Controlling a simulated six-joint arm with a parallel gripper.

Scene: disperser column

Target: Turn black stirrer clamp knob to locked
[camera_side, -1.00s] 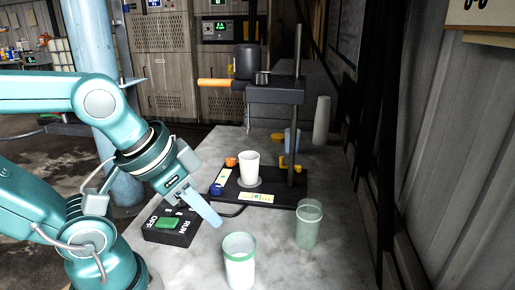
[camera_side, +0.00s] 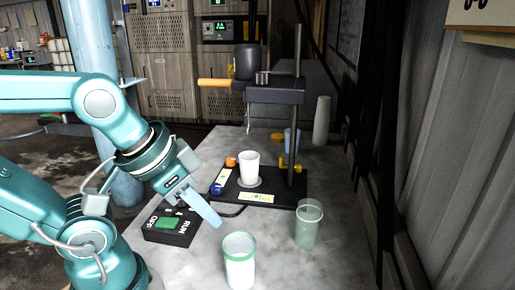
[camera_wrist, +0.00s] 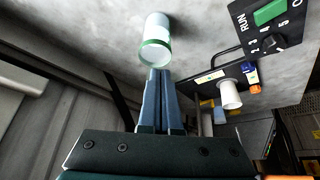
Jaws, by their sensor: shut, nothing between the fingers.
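A dark disperser head (camera_side: 274,92) with a motor (camera_side: 247,62) and an orange handle (camera_side: 214,83) sits high on a vertical rod in the side view. A small black knob-like part (camera_side: 262,77) stands on top of the head beside the motor. I take it for the clamp knob, but its locked or unlocked setting is too small to read. My gripper (camera_side: 215,222) is shut and empty, pointing down over the front of the table, well below and in front of the head. It also shows in the wrist view (camera_wrist: 161,73).
A control box (camera_side: 172,226) with a green switch lies left of my fingers. A white cup (camera_side: 249,166) stands on the black base (camera_side: 291,203) under the head. A green-rimmed jar (camera_side: 239,262) and a translucent green beaker (camera_side: 308,226) stand at the front. A wall bounds the right.

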